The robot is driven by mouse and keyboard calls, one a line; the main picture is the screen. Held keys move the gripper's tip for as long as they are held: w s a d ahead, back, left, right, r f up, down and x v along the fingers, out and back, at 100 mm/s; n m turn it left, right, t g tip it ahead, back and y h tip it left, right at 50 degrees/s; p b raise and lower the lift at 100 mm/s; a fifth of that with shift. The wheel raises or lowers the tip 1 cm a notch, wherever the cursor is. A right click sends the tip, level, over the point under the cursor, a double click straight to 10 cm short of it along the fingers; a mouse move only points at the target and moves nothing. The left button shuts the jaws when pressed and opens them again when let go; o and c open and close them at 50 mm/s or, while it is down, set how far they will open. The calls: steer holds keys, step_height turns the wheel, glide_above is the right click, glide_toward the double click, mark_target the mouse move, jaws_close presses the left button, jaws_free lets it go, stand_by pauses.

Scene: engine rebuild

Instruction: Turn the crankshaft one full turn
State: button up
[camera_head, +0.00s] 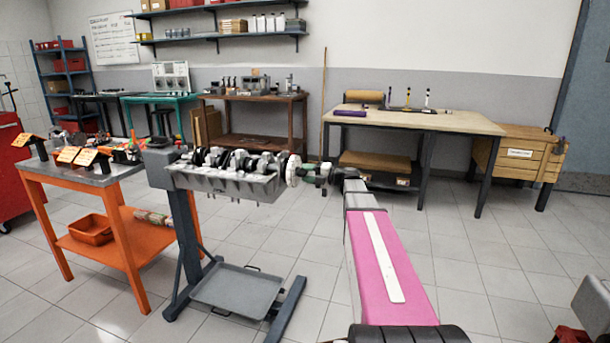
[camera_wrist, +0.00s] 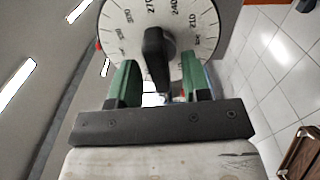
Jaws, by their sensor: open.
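The crankshaft (camera_head: 238,160) lies in the grey engine block (camera_head: 228,184), which is held on a dark stand. A white degree wheel (camera_head: 293,170) sits at its right end. In the wrist view the degree wheel (camera_wrist: 190,22) fills the top, with printed numbers and a black handle (camera_wrist: 157,55) across its face. My gripper (camera_head: 325,172) is just right of the wheel. In the wrist view my gripper (camera_wrist: 157,84) has its green fingers apart, one on each side of the handle's lower end. I cannot tell whether either finger touches it.
A grey drip tray (camera_head: 236,289) sits low on the stand. An orange cart (camera_head: 125,225) with parts and small signs stands to the left. A wooden workbench (camera_head: 440,121) is behind my arm. The tiled floor to the right is mostly clear.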

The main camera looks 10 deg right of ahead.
steer(key=v, duration=0.9)
steer(key=shift+s+d, duration=0.2)
steer(key=shift+d, duration=0.05)
